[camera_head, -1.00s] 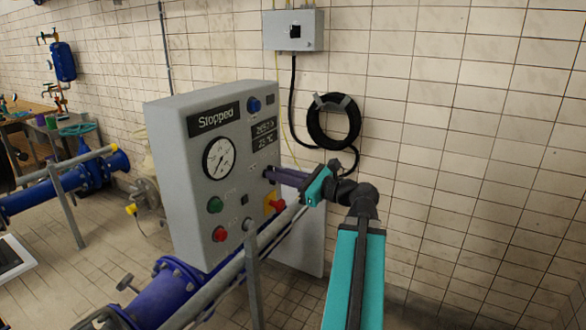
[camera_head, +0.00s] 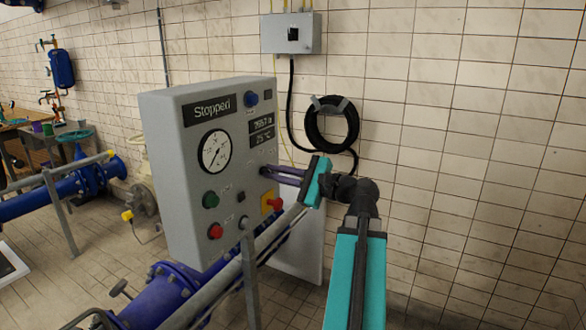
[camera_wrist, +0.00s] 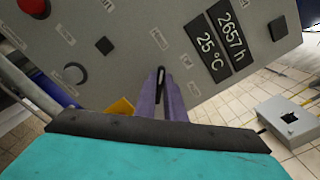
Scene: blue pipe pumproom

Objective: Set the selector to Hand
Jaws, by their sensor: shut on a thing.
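The grey control panel (camera_head: 180,240) stands left of my arm, with a "Stopped" display (camera_head: 211,109) at its top. My gripper (camera_head: 264,171) reaches its front face from the right, below the small readouts. Its purple fingers are shut on the small dark selector knob (camera_wrist: 160,76), which shows between the fingertips in the wrist view. The fingers hide most of the knob and I cannot read which position it points to. Small labels (camera_wrist: 159,39) lie around it, too small to read.
A red-on-yellow emergency stop (camera_head: 273,203) sits just below my fingers. Green (camera_head: 210,200) and red (camera_head: 215,231) buttons, a gauge (camera_head: 215,151) and a blue lamp (camera_head: 251,99) share the panel. A grey rail (camera_head: 232,265) runs in front, above blue pipework (camera_head: 160,293).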

